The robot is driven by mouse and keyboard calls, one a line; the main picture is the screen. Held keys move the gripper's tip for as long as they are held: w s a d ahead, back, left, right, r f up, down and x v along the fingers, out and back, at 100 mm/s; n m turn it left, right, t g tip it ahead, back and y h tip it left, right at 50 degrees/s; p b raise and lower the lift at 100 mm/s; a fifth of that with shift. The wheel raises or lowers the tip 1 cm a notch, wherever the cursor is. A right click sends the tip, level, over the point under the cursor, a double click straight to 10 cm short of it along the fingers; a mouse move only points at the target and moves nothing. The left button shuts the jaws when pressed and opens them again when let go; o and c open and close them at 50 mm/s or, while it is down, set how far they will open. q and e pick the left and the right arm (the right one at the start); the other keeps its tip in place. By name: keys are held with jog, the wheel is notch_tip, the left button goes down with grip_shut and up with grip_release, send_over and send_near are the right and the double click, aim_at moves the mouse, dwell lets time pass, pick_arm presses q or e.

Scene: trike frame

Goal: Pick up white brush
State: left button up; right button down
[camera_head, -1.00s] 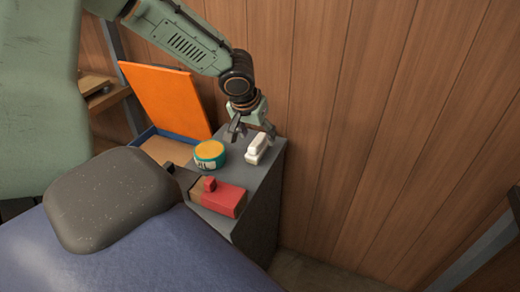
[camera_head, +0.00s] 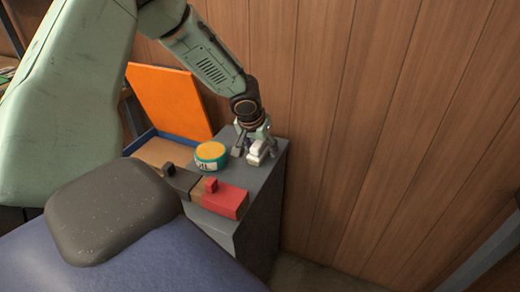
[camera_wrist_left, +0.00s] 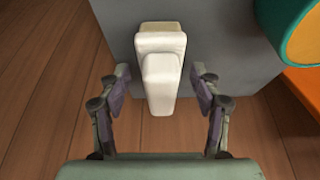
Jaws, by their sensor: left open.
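The white brush (camera_head: 259,152) lies on the grey cabinet top (camera_head: 262,175), near its back right edge. My left gripper (camera_head: 249,146) is over the brush from above and partly hides it. In the left wrist view the white brush (camera_wrist_left: 160,68) is between and just ahead of the two fingers of the left gripper (camera_wrist_left: 158,85). The fingers are open, with a gap on each side of the brush. My right gripper is not in view.
A round tin with a yellow lid (camera_head: 211,151) stands left of the brush. A red and brown block (camera_head: 223,199) lies in front. An open blue box with an orange lid (camera_head: 170,100) is behind left. A wooden wall (camera_head: 380,110) rises close behind.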

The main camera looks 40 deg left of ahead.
pick_arm(q)
jog(key=shift+w+a+f, duration=0.1)
jog(key=shift+a+f, duration=0.05)
jog(key=shift+f, duration=0.05)
jog(key=c, duration=0.4)
jog(key=shift+r, duration=0.15)
jog(key=c, duration=0.9)
notch_tip(320, 180, up, 18)
jog(key=p, duration=0.6)
